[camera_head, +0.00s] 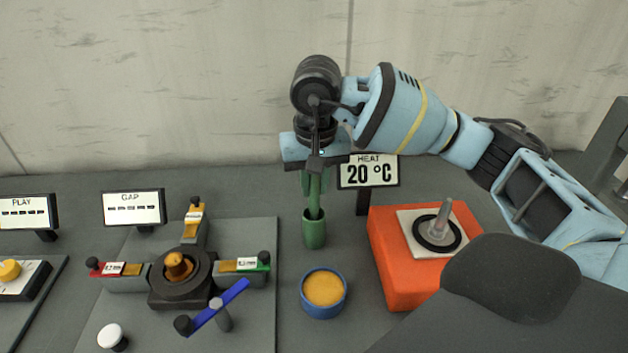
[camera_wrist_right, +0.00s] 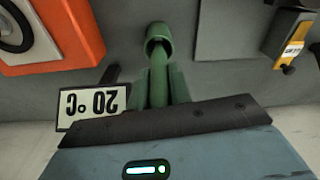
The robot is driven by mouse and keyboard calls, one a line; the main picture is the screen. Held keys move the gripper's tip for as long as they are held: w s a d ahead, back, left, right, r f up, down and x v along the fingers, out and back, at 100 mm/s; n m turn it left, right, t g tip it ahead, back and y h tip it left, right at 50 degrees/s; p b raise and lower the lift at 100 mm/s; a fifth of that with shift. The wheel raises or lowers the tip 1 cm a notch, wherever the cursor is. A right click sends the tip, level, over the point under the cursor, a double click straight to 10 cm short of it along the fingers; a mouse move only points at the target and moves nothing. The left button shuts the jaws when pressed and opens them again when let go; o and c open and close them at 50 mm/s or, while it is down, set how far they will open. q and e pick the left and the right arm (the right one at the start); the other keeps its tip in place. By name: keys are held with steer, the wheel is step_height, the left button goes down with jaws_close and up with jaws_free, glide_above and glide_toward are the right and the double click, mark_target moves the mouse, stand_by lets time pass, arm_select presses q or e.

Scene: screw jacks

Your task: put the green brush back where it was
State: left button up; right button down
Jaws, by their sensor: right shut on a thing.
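The green brush (camera_head: 314,190) hangs upright below my right gripper (camera_head: 316,168), which is shut on its upper part. The green holder cup (camera_head: 314,230) stands on the table directly below. The brush's lower end meets the cup's mouth and appears to be inside it; how deep it sits is hidden. In the right wrist view the brush (camera_wrist_right: 159,88) runs from the gripper toward the cup (camera_wrist_right: 158,38), and its end overlaps the opening. My left gripper is not in view.
A blue bowl with orange contents (camera_head: 323,293) stands just in front of the cup. An orange heater block (camera_head: 395,270) is to the right, with a "HEAT 20 °C" sign (camera_head: 369,172) behind. A grey board with a jack fixture (camera_head: 180,275) lies to the left.

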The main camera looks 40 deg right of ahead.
steer(key=c, duration=1.3)
jaws_free()
steer(key=shift+f, duration=0.1)
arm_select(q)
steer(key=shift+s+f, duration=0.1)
arm_select(e)
steer(key=r, duration=0.8)
steer(key=s+r+p, duration=0.1)
steer(key=r, duration=0.3)
steer(key=shift+a+r, duration=0.15)
steer(key=shift+a, duration=0.05)
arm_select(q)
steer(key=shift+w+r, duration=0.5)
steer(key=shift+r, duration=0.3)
